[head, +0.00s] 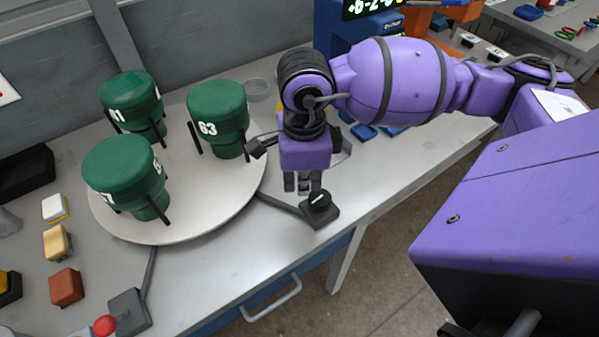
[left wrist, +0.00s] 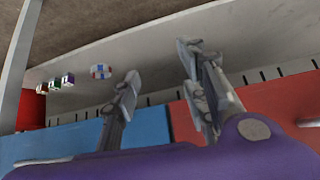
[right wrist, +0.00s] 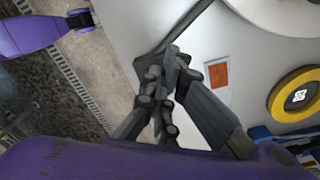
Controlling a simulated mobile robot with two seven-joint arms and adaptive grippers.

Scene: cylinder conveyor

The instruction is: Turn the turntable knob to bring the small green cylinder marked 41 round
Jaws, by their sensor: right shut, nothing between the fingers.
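The round pale turntable (head: 200,205) carries three green cylinders with white numbers. The cylinder marked 41 (head: 131,100) stands at the back left. The one marked 63 (head: 218,112) is at the right, and another (head: 124,168) is at the front left, its number partly readable. The black turntable knob (head: 318,205) sits on a dark base at the table's front edge. My right gripper (head: 303,186) is shut and empty, pointing down just behind the knob; contact is unclear. My left gripper (left wrist: 158,62) is open and empty.
A dark box with a red button (head: 105,325) stands at front left. White, tan and red-brown blocks (head: 66,287) line the left. A yellow ring (right wrist: 297,95) and orange square (right wrist: 218,75) show in the right wrist view. A clear round dish (head: 257,89) stands behind.

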